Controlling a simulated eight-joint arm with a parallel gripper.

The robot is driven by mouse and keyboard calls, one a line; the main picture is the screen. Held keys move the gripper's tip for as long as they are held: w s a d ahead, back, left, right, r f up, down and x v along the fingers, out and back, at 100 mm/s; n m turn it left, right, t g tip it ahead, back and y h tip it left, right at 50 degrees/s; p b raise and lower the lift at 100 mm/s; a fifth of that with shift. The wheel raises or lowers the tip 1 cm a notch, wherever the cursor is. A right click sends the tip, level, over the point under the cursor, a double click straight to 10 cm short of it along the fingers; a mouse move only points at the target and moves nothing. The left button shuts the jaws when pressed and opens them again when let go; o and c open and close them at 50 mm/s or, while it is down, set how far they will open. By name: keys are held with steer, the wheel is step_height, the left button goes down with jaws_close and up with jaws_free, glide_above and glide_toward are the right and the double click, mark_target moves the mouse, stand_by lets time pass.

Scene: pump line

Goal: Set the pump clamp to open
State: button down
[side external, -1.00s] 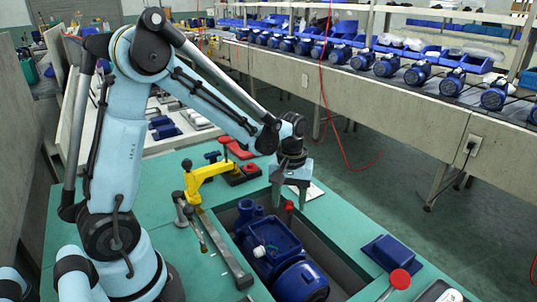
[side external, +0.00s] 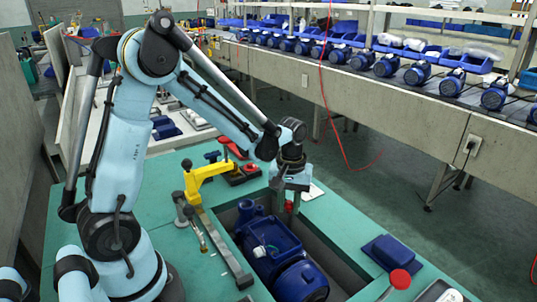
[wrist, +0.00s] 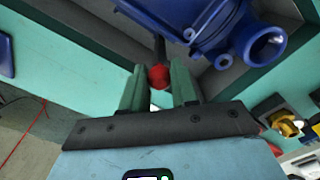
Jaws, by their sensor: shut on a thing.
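A lever with a red knob (side external: 289,207) stands at the far edge of the recess that holds the blue pump (side external: 280,246). My gripper (side external: 290,199) is over the lever, pointing down, with its fingers around the knob. In the wrist view my gripper (wrist: 159,88) has its two green fingers on either side of the red knob (wrist: 158,76), shut on it. The lever's dark stem runs up from the knob beside the pump (wrist: 200,25). The lower end of the stem is hidden in the side view.
A yellow clamp-like fixture (side external: 205,178) stands left of my gripper. A second red-knobbed lever (side external: 400,279) is at the front right, near a blue block (side external: 390,255). A grey bar (side external: 225,250) lies left of the recess. The conveyor (side external: 400,110) behind carries several blue pumps.

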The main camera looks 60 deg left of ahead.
steer(key=shift+w, duration=1.8)
steer(key=c, duration=0.9)
jaws_free()
steer(key=shift+o, duration=0.2)
step_height(320, 180, up, 12)
steer(key=shift+s, duration=0.1)
steer(key=s+d+m+t, duration=0.5)
steer(key=s+m+t, duration=0.2)
steer(key=s, duration=0.5)
steer(key=shift+d+m, duration=0.15)
steer(key=shift+m, duration=0.85)
